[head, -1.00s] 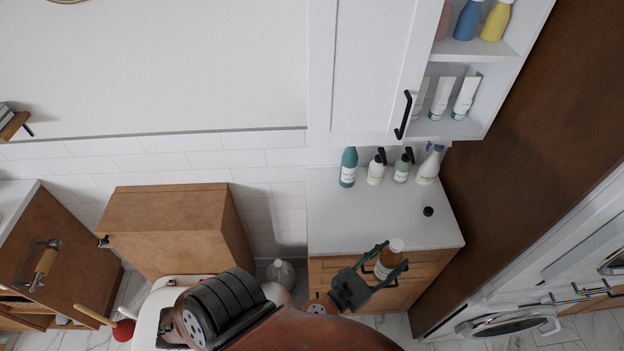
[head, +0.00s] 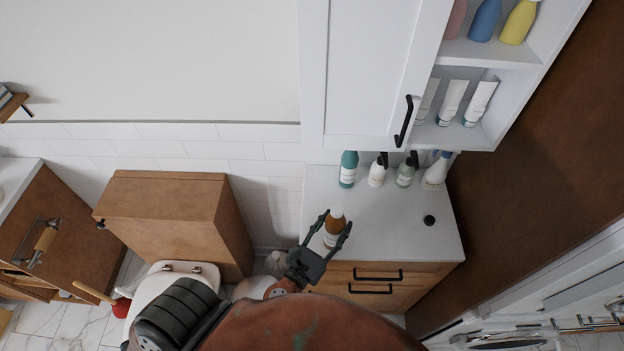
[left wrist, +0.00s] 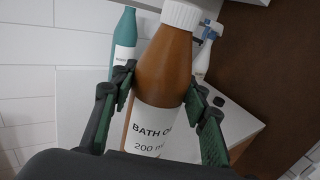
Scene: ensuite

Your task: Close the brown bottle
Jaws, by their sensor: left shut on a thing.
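The brown bottle (head: 332,234), labelled "BATH OIL", is held by my left gripper (head: 333,228) near the front left edge of the white counter. In the left wrist view the bottle (left wrist: 165,75) stands slightly tilted between the fingers, which press on both its sides. My right gripper is not in view.
A teal bottle (head: 348,170), a white pump bottle (head: 377,171), a green pump bottle (head: 405,173) and a spray bottle (head: 436,172) stand along the counter's back. The middle of the counter (head: 385,225) is clear. A white wall cabinet (head: 365,70) hangs above.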

